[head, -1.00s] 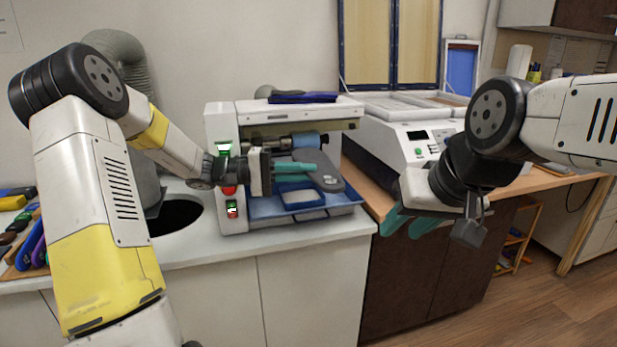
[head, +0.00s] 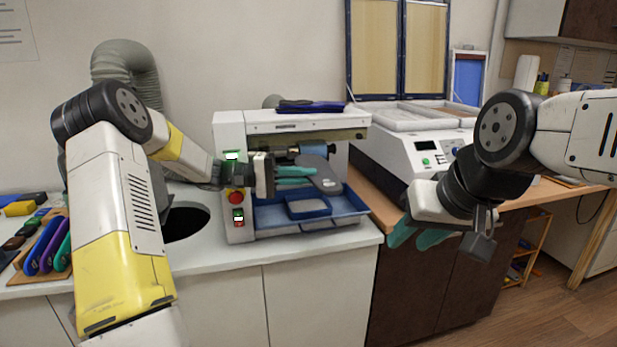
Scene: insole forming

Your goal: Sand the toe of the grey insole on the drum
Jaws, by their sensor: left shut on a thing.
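The sanding machine (head: 285,124) stands on the white counter, with its blue drum (head: 314,149) under the hood. My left gripper (head: 296,177) is in front of the machine, its teal fingers shut on the grey insole (head: 327,180). The insole is held above the blue tray, with its far end overlapping the lower edge of the drum in the picture. I cannot tell whether they touch. The fingers hide part of the insole. My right gripper (head: 420,236) is empty and open, in front of the dark cabinet, away from the machine.
A blue tray (head: 347,206) with a raised blue block (head: 307,207) lies below the drum. Dark blue insoles (head: 309,106) rest on the machine's top. A white press (head: 410,140) stands to the right. A rack of coloured insoles (head: 45,248) and a round counter hole (head: 186,222) are left.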

